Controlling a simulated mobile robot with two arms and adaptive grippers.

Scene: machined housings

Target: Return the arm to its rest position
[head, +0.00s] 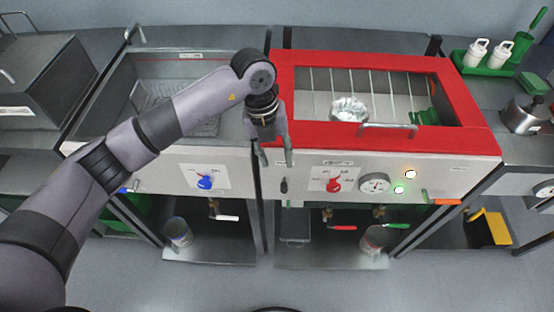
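My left arm comes in from the left and reaches across the left basin to the middle of the counter. My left gripper (276,158) points down in front of the counter's front panel, near the left end of the red frame (400,139). Its two fingers are spread, with nothing visible between them. My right gripper does not show in the head view.
The front panel carries a blue knob (205,182), a red knob (333,185) and a gauge (374,184). White bottles (476,52) stand in a green tray at the back right.

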